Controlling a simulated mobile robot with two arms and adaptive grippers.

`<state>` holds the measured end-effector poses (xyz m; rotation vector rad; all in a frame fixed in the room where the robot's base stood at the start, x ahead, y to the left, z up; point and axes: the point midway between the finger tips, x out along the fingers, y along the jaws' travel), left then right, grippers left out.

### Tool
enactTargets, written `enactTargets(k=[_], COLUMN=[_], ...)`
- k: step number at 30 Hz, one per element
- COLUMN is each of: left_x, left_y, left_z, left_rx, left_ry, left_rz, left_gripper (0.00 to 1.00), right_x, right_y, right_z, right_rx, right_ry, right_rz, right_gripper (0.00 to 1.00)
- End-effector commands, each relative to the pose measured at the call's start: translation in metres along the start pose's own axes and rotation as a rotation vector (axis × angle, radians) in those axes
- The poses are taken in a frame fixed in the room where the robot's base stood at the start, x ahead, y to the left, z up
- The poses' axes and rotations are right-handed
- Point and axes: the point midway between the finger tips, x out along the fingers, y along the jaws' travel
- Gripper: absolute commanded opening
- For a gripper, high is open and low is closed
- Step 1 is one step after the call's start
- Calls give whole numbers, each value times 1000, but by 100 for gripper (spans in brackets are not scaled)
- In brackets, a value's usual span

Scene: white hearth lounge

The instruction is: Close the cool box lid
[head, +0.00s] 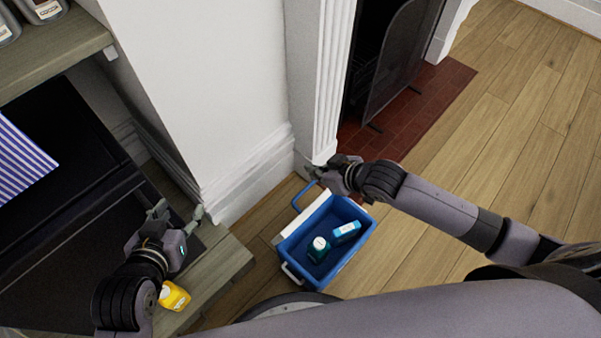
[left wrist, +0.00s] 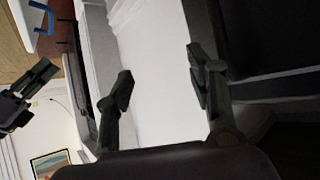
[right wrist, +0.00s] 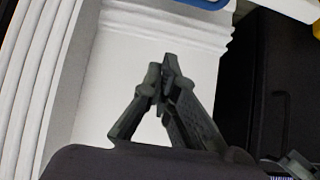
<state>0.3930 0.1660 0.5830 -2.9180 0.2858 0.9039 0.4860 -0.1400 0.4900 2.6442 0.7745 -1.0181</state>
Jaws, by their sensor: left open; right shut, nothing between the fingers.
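The cool box (head: 357,252) stands on the wooden floor, blue inside, and its top is open. A white panel (head: 303,218), which looks like the raised lid, shows nearly edge-on along its far left side. A blue handle (head: 297,200) loops out beyond this panel. Inside lie a dark green container (head: 318,248) and a light blue carton (head: 345,232). My right gripper (head: 314,172) is shut and empty, just above and beyond the blue handle; I cannot tell whether they touch. My left gripper (head: 180,212) is open and empty above the low wooden shelf.
A white wall corner with a baseboard (head: 250,182) stands close behind the box. The fireplace screen (head: 398,62) and brick hearth (head: 425,100) are beyond. A yellow item (head: 174,296) lies on the wooden shelf (head: 222,262). The floor to the right is clear.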

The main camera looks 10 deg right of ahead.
Motion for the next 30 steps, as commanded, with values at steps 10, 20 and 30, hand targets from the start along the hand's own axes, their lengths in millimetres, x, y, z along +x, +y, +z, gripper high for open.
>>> enactTargets(k=[10,20,30], left_x=[4,-18,-63], left_y=[8,17,24], left_z=[-57,-119,-164], left_rx=[1,-3,-14], left_ry=[302,652,1008], left_rz=[18,40,62], left_gripper=[51,51,51], right_x=[34,68,100], right_y=[-1,-1,-1], right_z=[2,1,1], right_rx=[1,0,0], right_ry=[3,3,2], right_rz=[-1,-2,-2], right_gripper=[0,0,0])
